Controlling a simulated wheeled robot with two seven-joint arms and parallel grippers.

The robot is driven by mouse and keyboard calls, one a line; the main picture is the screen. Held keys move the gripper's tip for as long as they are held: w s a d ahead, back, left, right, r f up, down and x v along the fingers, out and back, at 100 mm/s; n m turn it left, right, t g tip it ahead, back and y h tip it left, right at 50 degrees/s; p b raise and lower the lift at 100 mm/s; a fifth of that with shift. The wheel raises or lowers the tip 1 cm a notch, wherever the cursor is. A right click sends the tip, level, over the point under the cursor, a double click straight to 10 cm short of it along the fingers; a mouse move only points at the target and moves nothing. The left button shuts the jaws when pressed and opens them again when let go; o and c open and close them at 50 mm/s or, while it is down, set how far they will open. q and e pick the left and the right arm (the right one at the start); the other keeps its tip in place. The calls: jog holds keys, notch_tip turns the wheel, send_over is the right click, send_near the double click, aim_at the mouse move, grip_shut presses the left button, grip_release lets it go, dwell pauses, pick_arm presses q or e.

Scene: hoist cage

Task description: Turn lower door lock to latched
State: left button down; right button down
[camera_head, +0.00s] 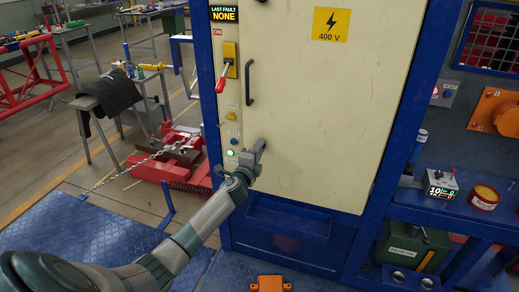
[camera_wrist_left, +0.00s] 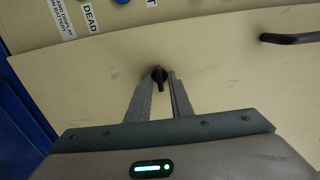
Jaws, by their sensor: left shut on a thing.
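The lower door lock (camera_wrist_left: 159,74) is a small black turn-knob on the cream cabinet door (camera_head: 310,110). In the left wrist view its tab points down between my fingertips; the head view hides it behind my gripper. My left gripper (camera_head: 258,152) is at the lower left of the door. In the left wrist view my left gripper (camera_wrist_left: 160,84) is shut on the lock, one finger on each side. The door looks flush with its blue frame. My right gripper is not in view.
A black door handle (camera_head: 250,82) stands out above my left gripper; it also shows in the left wrist view (camera_wrist_left: 290,38). A red-handled switch (camera_head: 223,78) and several buttons line the strip left of the door. A blue shelf (camera_head: 440,207) stands at right.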

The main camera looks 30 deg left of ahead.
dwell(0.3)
pick_arm(q)
jog(key=c, duration=1.9)
grip_release()
jog(key=shift+s, duration=0.15)
jog(key=b+v, duration=0.1)
jog(key=v, duration=1.6)
jog(key=shift+f, duration=0.15)
jog(key=s+d+f+n+g+h, duration=0.1)
jog(key=s+d+f+n+g, duration=0.15)
jog(key=f, duration=0.75)
jog(key=s+d+f+n+g+h, duration=0.1)
jog(key=s+d+f+n, duration=0.2)
jog(key=f, duration=0.8)
jog(key=s+d+f+n+g+h, duration=0.1)
jog(key=s+d+f+g, duration=0.3)
jog(key=f, duration=0.6)
jog(key=s+d+f+n+g+h, duration=0.1)
jog(key=s+d+f+n+g, duration=0.1)
jog(key=s+d+f, duration=0.6)
jog(key=s+d+f+n+g+h, duration=0.1)
jog(key=s+d+f+n, duration=0.3)
jog(key=s+d+f, duration=0.4)
jog(key=s+f+h, duration=0.1)
jog(key=s+f, duration=0.4)
jog(key=s, duration=0.3)
jog(key=shift+s+d+f+g, duration=0.2)
jog(key=shift+d+f+g, duration=0.05)
jog(key=shift+f+g, duration=0.15)
